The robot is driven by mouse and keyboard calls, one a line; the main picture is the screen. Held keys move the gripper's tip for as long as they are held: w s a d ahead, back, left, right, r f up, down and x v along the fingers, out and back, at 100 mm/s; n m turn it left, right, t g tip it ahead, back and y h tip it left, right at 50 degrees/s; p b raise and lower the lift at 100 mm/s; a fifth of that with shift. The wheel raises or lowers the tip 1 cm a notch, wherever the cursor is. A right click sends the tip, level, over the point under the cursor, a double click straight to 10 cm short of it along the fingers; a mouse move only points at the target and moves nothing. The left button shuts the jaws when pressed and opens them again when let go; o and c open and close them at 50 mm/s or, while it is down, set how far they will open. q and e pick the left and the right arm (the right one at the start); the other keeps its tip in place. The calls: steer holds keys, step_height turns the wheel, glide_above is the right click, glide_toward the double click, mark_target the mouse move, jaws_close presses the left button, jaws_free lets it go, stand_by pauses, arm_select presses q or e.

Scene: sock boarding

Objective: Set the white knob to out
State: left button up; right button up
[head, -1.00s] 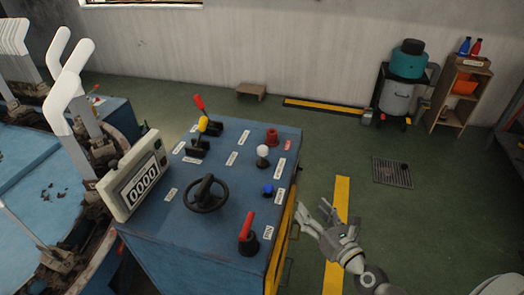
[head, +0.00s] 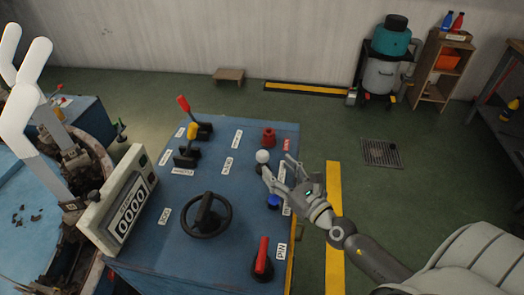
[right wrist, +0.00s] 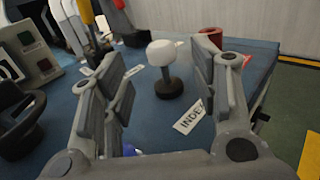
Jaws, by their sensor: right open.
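The white knob (head: 262,156) is a round white ball on a dark base, on the top of the blue console (head: 165,250). In the right wrist view the white knob (right wrist: 161,53) stands upright beyond my fingers, seen in the gap between them. My right gripper (head: 278,167) is open and empty, close to the knob on its right, near side. In the right wrist view my right gripper (right wrist: 157,68) has its fingers spread to either side of the knob, with no contact visible. An "INDEX" label (right wrist: 188,117) lies by the knob. My left gripper is not in view.
A red knob (head: 268,137) stands behind the white one and a blue button (head: 273,201) in front. The console also carries a black handwheel (head: 206,215), a red lever (head: 262,258), a yellow lever (head: 191,137) and a counter box (head: 122,205).

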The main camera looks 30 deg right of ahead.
mark_target(266, 158)
steer(key=w, duration=0.3)
steer(key=shift+w+a+r, duration=0.1)
steer(key=shift+w+a, duration=0.1)
steer(key=w, duration=0.2)
steer(key=w+p, duration=0.1)
steer(key=shift+w+a, duration=0.15)
steer(key=shift+a, duration=0.1)
steer(key=shift+w, duration=0.35)
steer(key=shift+w+a+f, duration=0.1)
steer(key=shift+w+f, duration=0.05)
steer(key=shift+f, duration=0.05)
steer(key=shift+w, duration=0.15)
steer(key=shift+c, duration=0.2)
steer(key=c, duration=0.5)
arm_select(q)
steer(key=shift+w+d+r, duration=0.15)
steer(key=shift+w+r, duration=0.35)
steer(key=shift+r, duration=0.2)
arm_select(e)
jaws_close()
